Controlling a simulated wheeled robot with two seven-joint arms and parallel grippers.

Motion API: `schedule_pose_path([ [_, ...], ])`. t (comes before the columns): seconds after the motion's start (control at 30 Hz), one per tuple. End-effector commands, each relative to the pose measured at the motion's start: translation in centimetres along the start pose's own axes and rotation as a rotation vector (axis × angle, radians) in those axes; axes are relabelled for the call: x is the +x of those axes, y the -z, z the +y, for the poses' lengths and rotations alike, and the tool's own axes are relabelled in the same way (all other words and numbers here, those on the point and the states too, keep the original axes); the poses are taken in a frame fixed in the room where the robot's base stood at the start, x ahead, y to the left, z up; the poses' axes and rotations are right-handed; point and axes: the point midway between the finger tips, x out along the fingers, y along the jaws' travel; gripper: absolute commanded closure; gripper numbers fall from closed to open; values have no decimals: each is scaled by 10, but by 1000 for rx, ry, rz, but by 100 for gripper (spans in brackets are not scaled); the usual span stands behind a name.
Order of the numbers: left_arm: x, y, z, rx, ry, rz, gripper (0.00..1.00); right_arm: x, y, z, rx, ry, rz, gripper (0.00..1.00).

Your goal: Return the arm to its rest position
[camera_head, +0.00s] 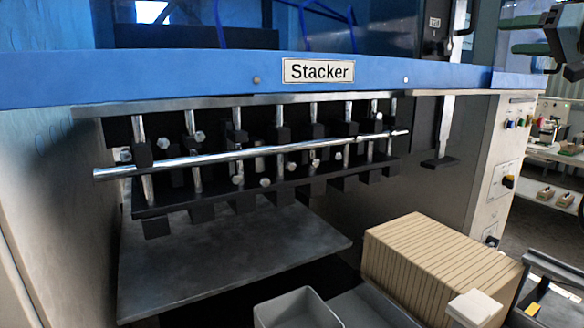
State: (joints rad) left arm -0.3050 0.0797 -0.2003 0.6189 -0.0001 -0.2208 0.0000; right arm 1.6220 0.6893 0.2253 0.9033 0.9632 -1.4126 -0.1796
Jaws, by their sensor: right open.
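My right gripper (564,62) is grey and black and shows small and partly cut off at the top right edge. It is open, and I see nothing held in it. It hangs in the air to the right of the blue machine beam. Most of its arm is outside the picture. My left gripper and left arm are not in view.
A blue beam (180,76) labelled Stacker crosses the machine front, above a silver rod (270,151) and a flat metal plate (220,258). A tan stack (440,258), a grey bin (297,308) and a white block (474,307) are at the lower right. A control panel (506,180) stands right.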

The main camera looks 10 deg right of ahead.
Motion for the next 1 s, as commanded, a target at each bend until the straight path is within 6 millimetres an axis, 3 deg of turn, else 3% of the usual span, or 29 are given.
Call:
schedule_pose_path([
  [0.57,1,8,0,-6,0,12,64,8,-4,1,36,-1,-2,33],
  [1.0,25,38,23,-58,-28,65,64,55,-42,6,66,-39,-19,33],
])
